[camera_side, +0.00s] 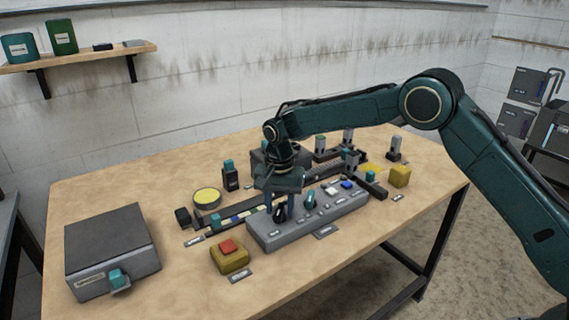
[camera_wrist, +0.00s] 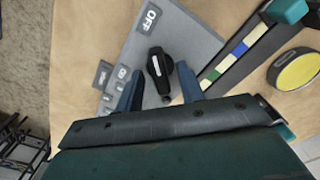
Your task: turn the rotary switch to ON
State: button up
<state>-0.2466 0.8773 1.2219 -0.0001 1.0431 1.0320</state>
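The rotary switch (camera_wrist: 158,67) is a black knob with a white pointer line, mounted on a grey control panel (camera_side: 262,238). In the wrist view the line points up the picture, roughly toward the OFF label (camera_wrist: 150,21). Another small label (camera_wrist: 122,72), partly covered by a finger, sits left of the knob; I cannot read it fully. My gripper (camera_wrist: 160,72) is open, with one blue finger on each side of the knob and visible gaps between. In the side view the gripper (camera_side: 280,211) points down at the panel's left end; fingertip height is hard to tell.
More controls, including a blue button (camera_side: 347,184), sit along the panel to the right. A yellow box with a red button (camera_side: 229,252) stands in front, and a round yellow-topped disc (camera_side: 207,197) behind left. A grey box (camera_side: 108,252) stands at far left. The front table strip is mostly clear.

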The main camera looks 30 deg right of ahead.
jog(key=shift+f, duration=0.2)
grip_shut()
